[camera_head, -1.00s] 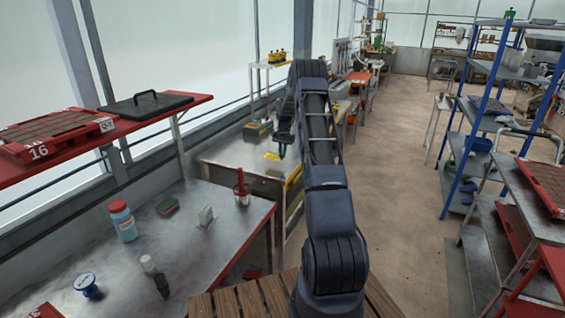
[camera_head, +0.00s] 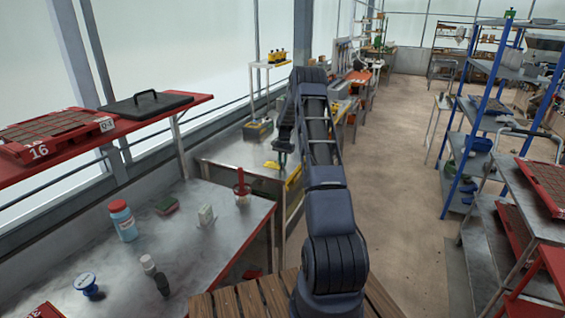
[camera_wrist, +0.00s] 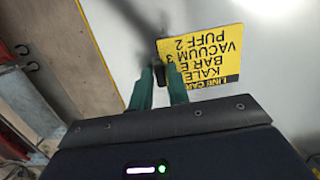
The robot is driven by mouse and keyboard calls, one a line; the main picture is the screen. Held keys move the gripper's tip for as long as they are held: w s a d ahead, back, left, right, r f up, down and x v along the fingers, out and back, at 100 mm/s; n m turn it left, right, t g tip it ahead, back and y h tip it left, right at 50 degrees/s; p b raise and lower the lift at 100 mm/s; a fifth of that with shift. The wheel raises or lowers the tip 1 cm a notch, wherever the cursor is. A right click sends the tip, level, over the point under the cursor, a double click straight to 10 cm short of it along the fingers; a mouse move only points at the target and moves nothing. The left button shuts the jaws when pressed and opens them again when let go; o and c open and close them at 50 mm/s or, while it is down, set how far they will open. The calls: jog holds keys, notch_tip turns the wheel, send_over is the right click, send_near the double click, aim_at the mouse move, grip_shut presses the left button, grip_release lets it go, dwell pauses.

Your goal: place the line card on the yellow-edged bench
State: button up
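The line card (camera_wrist: 202,60) is yellow with black print and looks upside down in the wrist view. In the head view it is a small yellow patch (camera_head: 272,164) beside my gripper (camera_head: 283,158). My gripper's green fingers (camera_wrist: 160,75) close on a small dark piece at the card's edge, and the card extends to the right from there. The card is over the grey top of the yellow-edged bench (camera_head: 225,150); I cannot tell whether it touches. The bench's yellow edge strip (camera_wrist: 98,42) runs left of the fingers in the wrist view.
A blue rack (camera_head: 480,120) stands across the aisle.

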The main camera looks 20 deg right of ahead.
jog(key=shift+o, duration=1.1)
